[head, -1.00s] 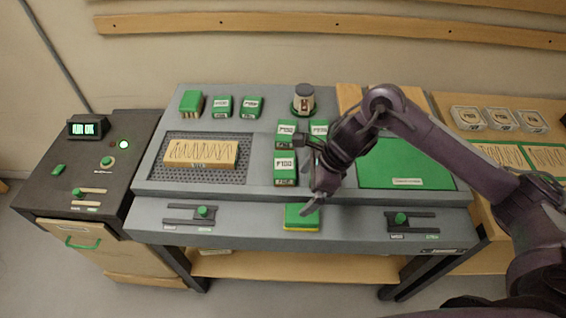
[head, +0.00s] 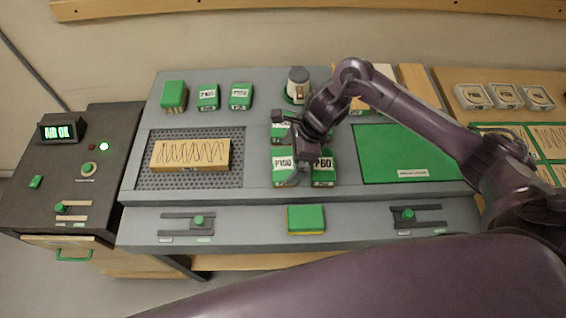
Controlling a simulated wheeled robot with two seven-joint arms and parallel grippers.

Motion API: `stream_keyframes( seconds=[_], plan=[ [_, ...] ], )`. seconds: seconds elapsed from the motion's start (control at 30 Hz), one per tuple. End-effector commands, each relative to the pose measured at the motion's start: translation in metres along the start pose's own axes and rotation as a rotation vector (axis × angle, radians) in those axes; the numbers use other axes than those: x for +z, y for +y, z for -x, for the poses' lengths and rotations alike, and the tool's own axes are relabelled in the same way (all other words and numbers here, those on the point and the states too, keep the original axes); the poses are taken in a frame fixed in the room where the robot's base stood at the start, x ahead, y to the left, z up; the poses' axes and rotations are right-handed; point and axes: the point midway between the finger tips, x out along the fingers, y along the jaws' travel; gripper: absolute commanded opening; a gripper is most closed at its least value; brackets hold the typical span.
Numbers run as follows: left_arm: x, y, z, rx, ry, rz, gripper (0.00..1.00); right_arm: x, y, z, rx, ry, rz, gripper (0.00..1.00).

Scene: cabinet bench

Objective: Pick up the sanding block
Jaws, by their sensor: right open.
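The sanding block (head: 306,219) is a green-topped block with a yellow lower edge. It lies on the front ledge of the grey bench, near the middle, and is fully visible in the head view. My right gripper (head: 288,150) is open and seems empty. It shows above and behind the block in the picture, over the green labelled boxes, apart from the block. Its height above the boxes is hard to tell. My left gripper is not in view.
Green labelled boxes (head: 323,168) sit under my right gripper. A wooden board (head: 190,154) lies on a perforated plate at left, and a green mat (head: 405,150) is at right. Sliders with green knobs (head: 198,221) flank the block on the ledge, with free room between.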

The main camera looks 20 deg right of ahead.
Motion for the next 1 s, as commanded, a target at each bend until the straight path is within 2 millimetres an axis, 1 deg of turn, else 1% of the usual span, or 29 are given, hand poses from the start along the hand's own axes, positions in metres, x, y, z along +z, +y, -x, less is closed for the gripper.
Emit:
stream_keyframes(
  seconds=[0.03, 0.07, 0.1, 0.2, 0.3, 0.47, 0.57, 0.73, 1.0],
  plan=[
    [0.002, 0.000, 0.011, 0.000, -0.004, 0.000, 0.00, 0.002, 0.002, -0.004, 0.007, 0.000, -0.005, 1.00],
    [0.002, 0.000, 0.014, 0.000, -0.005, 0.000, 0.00, 0.002, 0.001, -0.009, 0.006, 0.000, -0.005, 1.00],
    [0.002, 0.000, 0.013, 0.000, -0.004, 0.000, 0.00, 0.001, 0.001, -0.017, 0.006, 0.000, -0.004, 1.00],
    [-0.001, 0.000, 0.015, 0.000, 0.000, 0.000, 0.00, 0.001, 0.001, -0.028, 0.003, -0.001, -0.002, 1.00],
    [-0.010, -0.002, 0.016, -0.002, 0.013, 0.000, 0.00, 0.000, 0.000, -0.033, 0.000, 0.000, -0.001, 1.00],
    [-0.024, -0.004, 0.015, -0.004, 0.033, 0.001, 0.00, -0.001, -0.001, -0.033, 0.000, 0.000, 0.000, 1.00],
    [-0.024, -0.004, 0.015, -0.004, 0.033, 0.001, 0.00, 0.000, -0.001, -0.033, 0.000, 0.000, 0.000, 0.90],
    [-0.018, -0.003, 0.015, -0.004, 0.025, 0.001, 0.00, 0.000, -0.001, -0.033, 0.000, 0.000, 0.000, 0.68],
    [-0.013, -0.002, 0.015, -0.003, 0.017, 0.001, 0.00, 0.001, -0.001, -0.031, -0.002, -0.002, 0.001, 0.67]
  ],
)
